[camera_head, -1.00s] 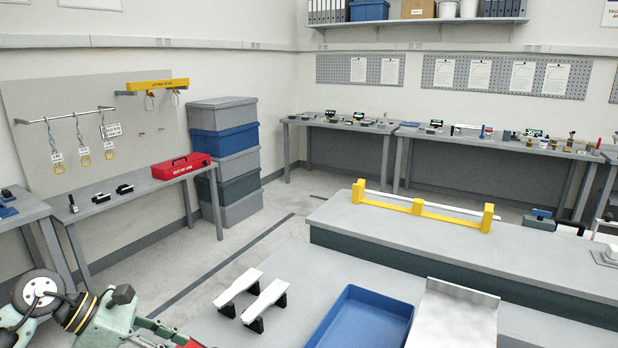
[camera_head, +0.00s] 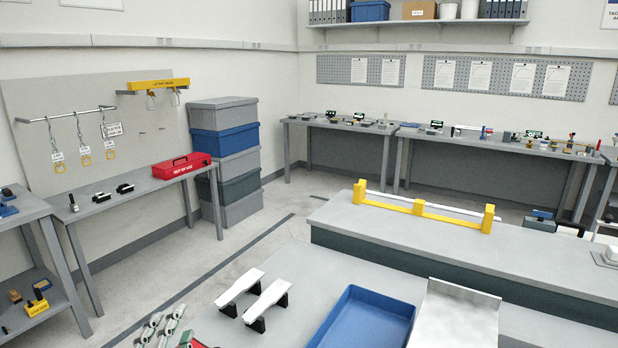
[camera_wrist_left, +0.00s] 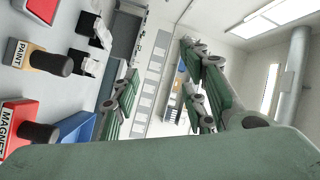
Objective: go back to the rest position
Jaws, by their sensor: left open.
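My left gripper (camera_head: 163,328) shows at the bottom edge of the head view, left of the grey workbench (camera_head: 215,325). Only its green and grey finger links show there. In the left wrist view its two fingers (camera_wrist_left: 168,95) stand apart with nothing held between them, so it is open and empty. A green part of the gripper fills the bottom of that view. My right gripper is in neither view.
Two white dog-bone specimens (camera_head: 240,288) rest on black supports near the left gripper. A blue tray (camera_head: 337,318) and a metal plate (camera_head: 455,315) lie further right. A side table with a red case (camera_head: 182,165) stands at the left. Open floor (camera_head: 185,270) lies between.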

